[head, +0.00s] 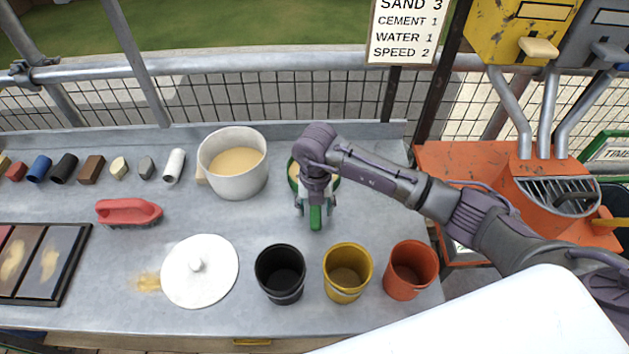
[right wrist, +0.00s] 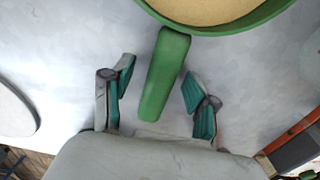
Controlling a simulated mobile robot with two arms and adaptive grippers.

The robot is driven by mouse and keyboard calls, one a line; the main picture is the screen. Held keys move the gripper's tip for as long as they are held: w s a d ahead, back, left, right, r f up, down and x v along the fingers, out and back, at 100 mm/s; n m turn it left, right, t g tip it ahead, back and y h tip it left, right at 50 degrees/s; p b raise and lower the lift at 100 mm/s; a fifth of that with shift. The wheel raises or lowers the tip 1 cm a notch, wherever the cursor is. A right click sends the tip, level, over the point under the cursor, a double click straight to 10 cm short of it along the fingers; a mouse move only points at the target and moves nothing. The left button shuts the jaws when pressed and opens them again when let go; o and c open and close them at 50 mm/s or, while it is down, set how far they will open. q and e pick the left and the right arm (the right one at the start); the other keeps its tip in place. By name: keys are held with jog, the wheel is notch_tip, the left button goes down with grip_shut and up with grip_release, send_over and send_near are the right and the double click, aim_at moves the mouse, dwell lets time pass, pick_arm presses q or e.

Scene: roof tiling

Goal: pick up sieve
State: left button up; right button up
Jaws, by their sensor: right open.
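The sieve is green with a round rim and a short handle. In the head view its rim (head: 292,172) is mostly hidden under my right arm, and its handle (head: 315,220) points toward the front of the counter. In the right wrist view the handle (right wrist: 166,72) lies between the two fingers, and the sieve's rim (right wrist: 215,30) surrounds a tan surface. My right gripper (head: 315,206) is open above the handle; its teal-padded fingers (right wrist: 159,82) show a gap on both sides. My left gripper is not in view.
A white pot (head: 222,180) of tan material stands left of the sieve. Black (head: 281,290), yellow (head: 346,288) and orange (head: 408,285) buckets stand in front. A white lid (head: 200,271) and red brush (head: 128,212) lie left. An orange machine (head: 470,160) stands right.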

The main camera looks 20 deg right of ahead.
grip_shut()
dwell(0.3)
